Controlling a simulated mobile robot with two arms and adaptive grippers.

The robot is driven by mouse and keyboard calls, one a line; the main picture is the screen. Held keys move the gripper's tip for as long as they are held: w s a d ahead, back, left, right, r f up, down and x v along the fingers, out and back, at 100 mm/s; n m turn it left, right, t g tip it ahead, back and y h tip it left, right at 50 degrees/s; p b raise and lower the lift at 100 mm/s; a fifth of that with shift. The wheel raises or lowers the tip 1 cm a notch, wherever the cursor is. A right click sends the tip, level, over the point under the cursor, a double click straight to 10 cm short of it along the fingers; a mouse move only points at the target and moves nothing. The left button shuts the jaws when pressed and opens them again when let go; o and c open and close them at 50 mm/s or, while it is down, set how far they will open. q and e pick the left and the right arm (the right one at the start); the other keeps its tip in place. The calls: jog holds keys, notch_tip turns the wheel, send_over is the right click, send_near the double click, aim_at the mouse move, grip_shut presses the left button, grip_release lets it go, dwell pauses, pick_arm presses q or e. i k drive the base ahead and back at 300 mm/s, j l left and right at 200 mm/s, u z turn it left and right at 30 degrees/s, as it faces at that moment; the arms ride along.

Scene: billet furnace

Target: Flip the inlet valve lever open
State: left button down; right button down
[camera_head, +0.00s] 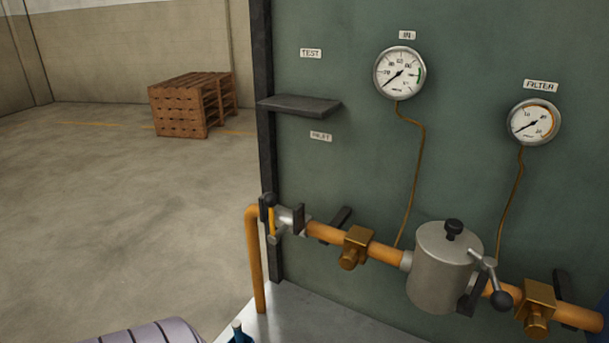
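The inlet valve (289,217) is a silver body at the left end of the orange pipe, where the pipe bends down. Its lever (271,219) is short and yellow-orange, and stands about upright with a dark knob (268,200) at the top. The small label on the panel above (321,136) seems to read "INLET". Neither of my grippers shows in the head view, and nothing is seen touching the lever.
A silver filter pot (440,275) stands on the pipe, with a second lever ending in a black ball (502,300). Two gauges (399,73) (533,122) and a dark shelf (300,105) are on the green panel. Wooden pallets (185,108) stand far back; floor between is clear.

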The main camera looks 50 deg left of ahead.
aim_at(270, 199)
jog(key=k+u, duration=0.15)
jog(key=u, duration=1.6)
